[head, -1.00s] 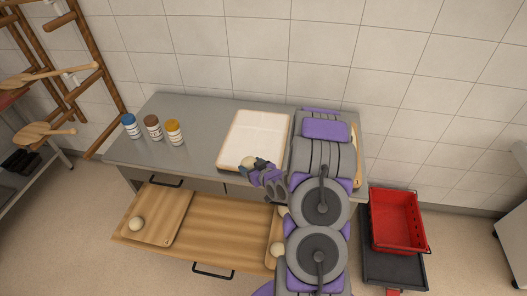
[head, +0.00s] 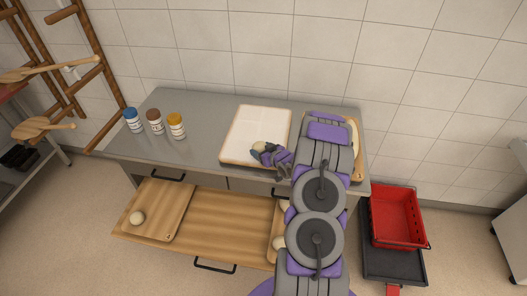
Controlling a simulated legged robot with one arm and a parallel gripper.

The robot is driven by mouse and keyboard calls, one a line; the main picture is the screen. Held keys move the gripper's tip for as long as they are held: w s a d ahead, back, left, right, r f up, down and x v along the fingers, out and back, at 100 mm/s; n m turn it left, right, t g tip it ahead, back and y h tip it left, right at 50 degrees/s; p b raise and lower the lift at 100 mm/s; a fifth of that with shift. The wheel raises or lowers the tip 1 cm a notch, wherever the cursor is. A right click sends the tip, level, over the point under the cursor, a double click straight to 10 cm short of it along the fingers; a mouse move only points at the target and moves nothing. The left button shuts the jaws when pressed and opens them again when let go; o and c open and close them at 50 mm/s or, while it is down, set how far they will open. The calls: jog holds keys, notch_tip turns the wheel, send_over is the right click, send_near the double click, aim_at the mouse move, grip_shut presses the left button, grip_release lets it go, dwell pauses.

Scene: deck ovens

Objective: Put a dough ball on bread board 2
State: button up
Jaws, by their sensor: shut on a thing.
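My gripper (head: 260,150) is shut on a pale dough ball (head: 257,147), over the front part of a white tray (head: 247,126) on the grey counter. A wooden board (head: 177,200) lies at the left of the pulled-out wooden drawer surface, with a dough ball (head: 137,218) on it; its small mark is too small to read. Another board (head: 272,258) at the right of that surface carries a dough ball (head: 279,243) and is mostly hidden by my arm. A third board (head: 360,174), seemingly marked 1, shows behind my arm at the counter's right end.
Blue-, brown- and yellow-lidded jars (head: 154,122) stand on the left of the counter (head: 200,125). The middle of the pulled-out surface (head: 232,222) is bare. A red crate (head: 397,218) sits on a dark base at right. A wooden rack (head: 90,70) stands at left.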

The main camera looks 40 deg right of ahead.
jog(key=shift+a+f, duration=0.15)
jog(key=shift+d, duration=0.35)
jog(key=shift+d+f, duration=0.1)
jog(key=shift+d, duration=0.25)
jog(key=o, duration=0.8)
jog(key=shift+d+f, duration=0.1)
jog(key=shift+d, duration=0.2)
jog(key=shift+o, duration=0.9)
jog(key=shift+a, duration=0.1)
jog(key=shift+o, duration=0.2)
jog(key=shift+a, duration=0.4)
jog(key=shift+d, duration=0.2)
